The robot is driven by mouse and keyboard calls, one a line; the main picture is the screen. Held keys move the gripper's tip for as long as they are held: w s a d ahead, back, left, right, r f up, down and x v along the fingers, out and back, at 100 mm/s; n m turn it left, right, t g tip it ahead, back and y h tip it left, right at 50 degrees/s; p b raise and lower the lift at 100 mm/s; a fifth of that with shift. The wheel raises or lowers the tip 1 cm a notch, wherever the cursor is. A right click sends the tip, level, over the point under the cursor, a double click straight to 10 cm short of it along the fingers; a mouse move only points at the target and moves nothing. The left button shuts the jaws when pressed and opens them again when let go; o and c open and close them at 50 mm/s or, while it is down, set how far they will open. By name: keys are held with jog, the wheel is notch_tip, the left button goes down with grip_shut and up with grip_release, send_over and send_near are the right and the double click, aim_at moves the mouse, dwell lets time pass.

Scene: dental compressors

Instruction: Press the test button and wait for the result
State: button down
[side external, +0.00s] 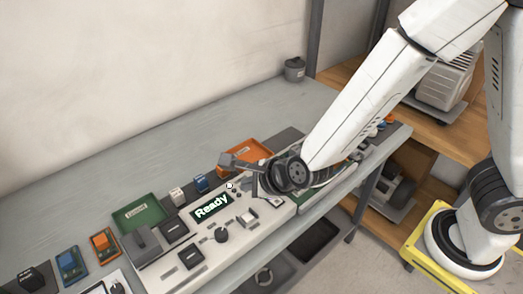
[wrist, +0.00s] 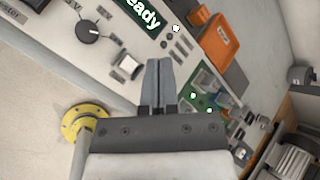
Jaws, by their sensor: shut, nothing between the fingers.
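The tester panel (side external: 165,262) is a pale console on the bench. Its dark display (side external: 212,207) reads "Ready" in light letters; part of the display (wrist: 140,15) also shows in the wrist view. A small white round spot (side external: 229,186), a button or lamp, sits beside the display; it also shows in the wrist view (wrist: 176,28). I cannot read which control is the test button. My gripper (wrist: 158,62) is shut and empty, over the panel's right part. Small dark buttons lie just beyond its fingertips in the wrist view. I cannot tell whether they touch.
A dark knob (side external: 221,235) and a pale square switch (side external: 246,217) are on the panel. A green tray (side external: 140,214) and an orange tray (side external: 245,153) stand behind it. A green circuit board (wrist: 205,90) lies right of the fingers. The rear bench is mostly clear.

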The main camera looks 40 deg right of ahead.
aim_at(251, 218)
jog(key=shift+f, duration=4)
jog(key=shift+f, duration=0.9)
jog(key=shift+r, duration=0.2)
dwell(0.3)
jog(key=shift+r, duration=0.65)
jog(key=shift+r, duration=0.1)
jog(key=shift+r, duration=2.45)
jog(key=shift+d, duration=0.1)
